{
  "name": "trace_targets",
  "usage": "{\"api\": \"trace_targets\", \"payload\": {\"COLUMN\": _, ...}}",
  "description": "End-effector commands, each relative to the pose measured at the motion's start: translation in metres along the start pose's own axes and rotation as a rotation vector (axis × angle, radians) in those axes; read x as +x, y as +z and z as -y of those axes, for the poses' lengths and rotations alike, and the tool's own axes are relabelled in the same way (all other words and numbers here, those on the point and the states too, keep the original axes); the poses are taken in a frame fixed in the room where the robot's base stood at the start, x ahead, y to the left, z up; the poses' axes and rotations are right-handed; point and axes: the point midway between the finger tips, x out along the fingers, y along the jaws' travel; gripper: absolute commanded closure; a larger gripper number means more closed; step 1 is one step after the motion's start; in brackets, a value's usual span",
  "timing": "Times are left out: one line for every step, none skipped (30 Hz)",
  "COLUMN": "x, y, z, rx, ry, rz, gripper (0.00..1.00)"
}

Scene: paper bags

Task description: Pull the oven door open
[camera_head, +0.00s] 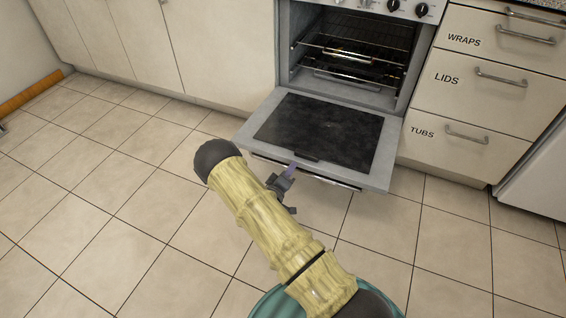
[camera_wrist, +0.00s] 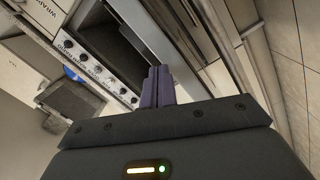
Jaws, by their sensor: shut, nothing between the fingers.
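The oven door (camera_head: 384,150) is swung down and lies wide open, close to level, in front of the oven (camera_head: 352,60) in the head view. Its dark glass faces up, and the racks inside the oven show. The door's handle (camera_head: 318,180) runs along its outer edge, partly hidden below it. My gripper (camera_head: 291,168) is at the door's outer edge, left of its middle. In the wrist view my gripper's purple fingers (camera_wrist: 158,86) are together with nothing between them, near the door's edge. I cannot tell if they touch the door.
Drawers marked WRAPS, LIDS and TUBS (camera_head: 465,135) stand right of the oven. Pale cabinets (camera_head: 220,50) stand to its left. Oven knobs (camera_wrist: 98,68) show in the wrist view.

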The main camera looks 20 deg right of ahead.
Motion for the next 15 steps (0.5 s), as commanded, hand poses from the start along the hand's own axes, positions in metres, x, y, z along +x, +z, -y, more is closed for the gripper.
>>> {"api": "trace_targets", "payload": {"x": 0.004, "y": -0.009, "z": -0.011, "rx": 0.05, "ry": -0.053, "rz": 0.027, "gripper": 1.0}}
{"api": "trace_targets", "payload": {"x": 0.005, "y": -0.012, "z": -0.014, "rx": 0.076, "ry": -0.085, "rz": 0.042, "gripper": 1.0}}
{"api": "trace_targets", "payload": {"x": 0.007, "y": -0.016, "z": -0.018, "rx": 0.111, "ry": -0.126, "rz": 0.06, "gripper": 1.0}}
{"api": "trace_targets", "payload": {"x": 0.008, "y": -0.02, "z": -0.021, "rx": 0.136, "ry": -0.158, "rz": 0.074, "gripper": 1.0}}
{"api": "trace_targets", "payload": {"x": 0.009, "y": -0.023, "z": -0.024, "rx": 0.16, "ry": -0.189, "rz": 0.087, "gripper": 1.0}}
{"api": "trace_targets", "payload": {"x": 0.009, "y": -0.028, "z": -0.028, "rx": 0.193, "ry": -0.231, "rz": 0.105, "gripper": 1.0}}
{"api": "trace_targets", "payload": {"x": 0.009, "y": -0.032, "z": -0.032, "rx": 0.217, "ry": -0.264, "rz": 0.117, "gripper": 1.0}}
{"api": "trace_targets", "payload": {"x": 0.008, "y": -0.037, "z": -0.036, "rx": 0.242, "ry": -0.297, "rz": 0.131, "gripper": 1.0}}
{"api": "trace_targets", "payload": {"x": 0.007, "y": -0.043, "z": -0.042, "rx": 0.275, "ry": -0.342, "rz": 0.15, "gripper": 1.0}}
{"api": "trace_targets", "payload": {"x": 0.006, "y": -0.047, "z": -0.048, "rx": 0.3, "ry": -0.377, "rz": 0.164, "gripper": 1.0}}
{"api": "trace_targets", "payload": {"x": 0.004, "y": -0.052, "z": -0.053, "rx": 0.326, "ry": -0.415, "rz": 0.179, "gripper": 1.0}}
{"api": "trace_targets", "payload": {"x": 0.001, "y": -0.059, "z": -0.061, "rx": 0.359, "ry": -0.466, "rz": 0.199, "gripper": 1.0}}
{"api": "trace_targets", "payload": {"x": -0.002, "y": -0.063, "z": -0.067, "rx": 0.382, "ry": -0.503, "rz": 0.214, "gripper": 1.0}}
{"api": "trace_targets", "payload": {"x": -0.006, "y": -0.068, "z": -0.074, "rx": 0.405, "ry": -0.541, "rz": 0.229, "gripper": 1.0}}
{"api": "trace_targets", "payload": {"x": -0.011, "y": -0.074, "z": -0.083, "rx": 0.433, "ry": -0.59, "rz": 0.25, "gripper": 1.0}}
